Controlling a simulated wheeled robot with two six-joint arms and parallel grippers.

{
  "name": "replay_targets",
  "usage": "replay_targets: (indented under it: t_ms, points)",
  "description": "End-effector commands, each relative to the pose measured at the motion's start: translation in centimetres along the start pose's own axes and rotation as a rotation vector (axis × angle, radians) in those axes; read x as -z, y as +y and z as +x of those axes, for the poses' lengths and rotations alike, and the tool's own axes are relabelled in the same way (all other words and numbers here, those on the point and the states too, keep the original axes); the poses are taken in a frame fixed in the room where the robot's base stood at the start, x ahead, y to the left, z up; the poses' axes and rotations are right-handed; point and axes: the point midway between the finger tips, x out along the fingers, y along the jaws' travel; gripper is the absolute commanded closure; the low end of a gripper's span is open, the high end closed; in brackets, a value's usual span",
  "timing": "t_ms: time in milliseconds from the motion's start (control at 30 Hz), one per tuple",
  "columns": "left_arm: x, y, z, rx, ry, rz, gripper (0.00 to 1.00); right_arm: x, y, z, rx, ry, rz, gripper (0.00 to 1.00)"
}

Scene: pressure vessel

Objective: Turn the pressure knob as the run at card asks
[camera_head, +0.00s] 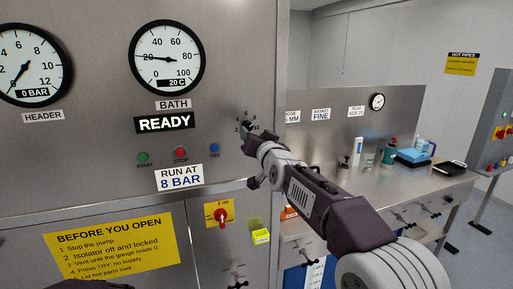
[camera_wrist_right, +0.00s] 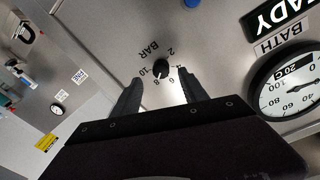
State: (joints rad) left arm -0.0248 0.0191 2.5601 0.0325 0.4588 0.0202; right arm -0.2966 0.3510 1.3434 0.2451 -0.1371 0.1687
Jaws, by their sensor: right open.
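The run at card (camera_head: 179,177) reads "RUN AT 8 BAR" on the steel panel. The black pressure knob (camera_wrist_right: 161,69) sits in a ring of numbers from 2 to 10, marked BAR. A small white mark shows on its lower side in the right wrist view, toward the 6 and 8, but I cannot tell exactly where it points. My right gripper (camera_wrist_right: 160,79) is open, its two fingers on either side of the knob, with no clear contact. My left gripper is not in view.
The header gauge (camera_head: 30,70) reads 0 BAR and the bath gauge (camera_head: 167,57) reads 20 C. START (camera_head: 143,157), STOP (camera_head: 180,153) and TRY (camera_head: 214,147) buttons lie left of the knob. A red isolator switch (camera_head: 219,215) is below. A bench (camera_head: 425,185) with bottles stands right.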

Motion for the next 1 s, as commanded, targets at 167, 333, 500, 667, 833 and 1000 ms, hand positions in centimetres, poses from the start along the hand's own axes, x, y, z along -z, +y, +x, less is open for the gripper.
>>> replay_targets:
  t_ms: [167,333,500,667,833,1000]
  points:
    - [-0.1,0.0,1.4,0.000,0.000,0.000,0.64,-0.2,0.1,-2.9,0.000,0.000,0.000,0.49]
    - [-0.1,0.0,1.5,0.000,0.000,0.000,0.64,-0.1,0.0,-3.7,0.000,-0.001,0.000,0.49]
    - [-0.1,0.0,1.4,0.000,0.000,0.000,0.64,0.0,0.0,-3.6,0.000,-0.001,0.000,0.49]
    - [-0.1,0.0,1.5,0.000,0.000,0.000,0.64,2.0,2.7,-4.3,-0.048,0.032,0.000,0.49]
    - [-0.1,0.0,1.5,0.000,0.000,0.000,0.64,-7.5,12.8,-8.6,-0.245,-0.221,-0.037,0.49]
    - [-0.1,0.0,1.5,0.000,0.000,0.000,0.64,-19.4,19.6,-16.9,-0.396,-0.582,-0.066,0.49]
